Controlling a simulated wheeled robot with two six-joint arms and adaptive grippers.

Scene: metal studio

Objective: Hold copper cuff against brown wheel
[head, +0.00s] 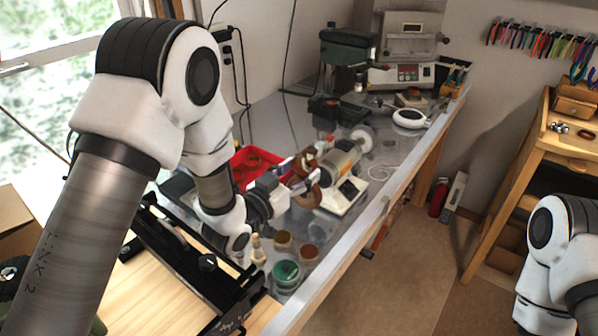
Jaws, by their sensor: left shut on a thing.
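The brown wheel (306,189) is mounted on the left end of the polishing machine (345,165) on the metal bench. My left gripper (300,176) reaches in from the left, its fingers right by the brown wheel. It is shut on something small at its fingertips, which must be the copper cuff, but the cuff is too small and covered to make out. I cannot tell whether it touches the wheel. My right arm shows at the lower right edge; its gripper is out of view.
A red tray (251,163) lies behind my left gripper. Small jars, one with a green lid (286,272), stand near the bench's front. A white wheel (362,139) is on the machine's far end. A white round device (409,118) sits farther back.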

